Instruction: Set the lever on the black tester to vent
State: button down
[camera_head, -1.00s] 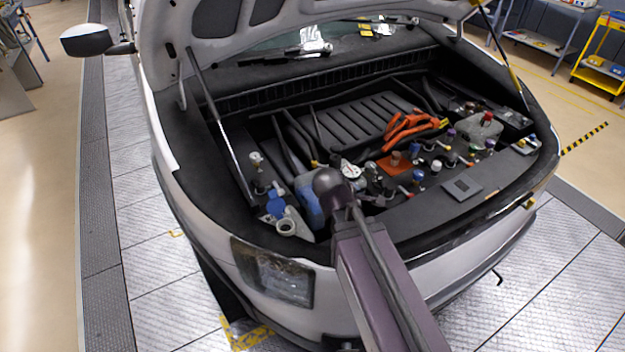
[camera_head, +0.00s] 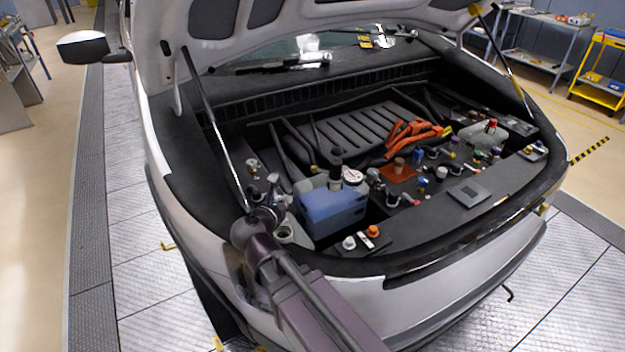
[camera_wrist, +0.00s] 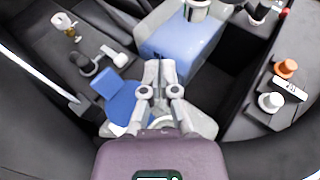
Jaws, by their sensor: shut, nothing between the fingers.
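I cannot tell for certain which thing is the black tester. A small black fitting with a short red-tipped lever (camera_head: 393,200) stands right of the blue tank in the head view. A similar black fitting (camera_wrist: 257,12) shows at the top right of the wrist view, partly cut off by the edge. The lever's marked setting is too small to read. My gripper (camera_wrist: 158,72) is shut and empty, its tips over the near left edge of the blue tank (camera_wrist: 180,40).
The blue tank (camera_head: 332,210) has a dark upright fitting (camera_head: 336,172) on top, beside a round white gauge (camera_head: 352,175). An orange cap (camera_head: 372,231) and white cap (camera_head: 349,243) sit at the front. Several coloured fittings crowd the right. The raised hood and its strut (camera_head: 215,130) bound the left.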

aim_at(313, 184)
dwell(0.3)
jog(key=b+x, duration=0.6)
jog(key=x, duration=1.4)
jog(key=shift+b, duration=0.3)
jog(key=shift+d, duration=0.25)
jog(key=shift+a, duration=0.1)
